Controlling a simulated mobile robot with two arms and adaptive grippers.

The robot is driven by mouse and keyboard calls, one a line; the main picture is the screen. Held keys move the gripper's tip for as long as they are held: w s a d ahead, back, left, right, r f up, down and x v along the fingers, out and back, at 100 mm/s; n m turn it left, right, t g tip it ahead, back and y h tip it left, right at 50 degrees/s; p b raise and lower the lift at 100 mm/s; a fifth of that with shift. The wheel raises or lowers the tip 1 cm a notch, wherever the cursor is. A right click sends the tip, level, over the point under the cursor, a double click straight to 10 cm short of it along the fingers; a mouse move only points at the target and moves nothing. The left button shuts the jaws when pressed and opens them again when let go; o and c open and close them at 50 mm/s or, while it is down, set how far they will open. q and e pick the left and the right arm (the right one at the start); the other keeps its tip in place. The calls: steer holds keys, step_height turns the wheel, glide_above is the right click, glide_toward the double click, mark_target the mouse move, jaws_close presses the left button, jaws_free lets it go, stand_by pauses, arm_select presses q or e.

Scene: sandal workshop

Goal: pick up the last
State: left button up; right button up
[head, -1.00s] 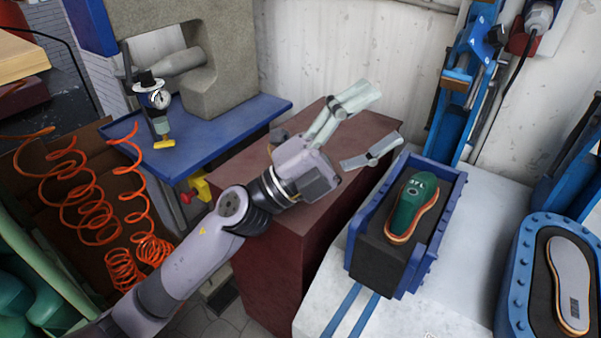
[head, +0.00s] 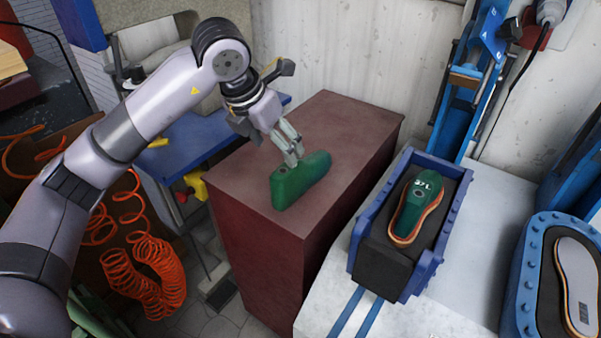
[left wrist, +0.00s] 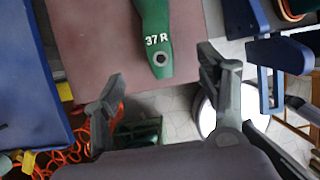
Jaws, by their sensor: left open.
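A green last (head: 303,181) lies on the top of the dark red cabinet (head: 345,120). In the left wrist view the last (left wrist: 153,28) shows the white marking "37 R" and a round hole near its end. My left gripper (head: 291,158) points down at the last, its fingertips at or just above it in the head view. Its two fingers are spread, with the last's marked end ahead between them in the left wrist view. I cannot tell whether they touch it. My right gripper is not in view.
A second green last (head: 412,205) with a sole sits in a blue-walled fixture (head: 359,240) on the right. Another blue fixture (head: 526,288) holds a pale sole (head: 578,275). A blue table (head: 200,150) and orange coiled hoses (head: 150,270) are on the left.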

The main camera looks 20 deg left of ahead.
mark_target(288, 168)
arm_select(q)
steer(key=p+x, duration=0.1)
steer(key=x, duration=0.8)
steer(key=shift+w+d+f, duration=0.1)
steer(key=shift+f, duration=0.05)
steer(key=shift+w+p+x, duration=0.15)
steer(key=shift+p+x, duration=0.1)
steer(key=shift+x, duration=1.15)
steer(key=shift+w+p+x, duration=0.1)
steer(key=shift+p+x, duration=0.15)
steer(key=shift+x, duration=1.1)
steer(key=c, duration=1.2)
steer(key=shift+c, duration=0.4)
steer(key=shift+r, duration=0.25)
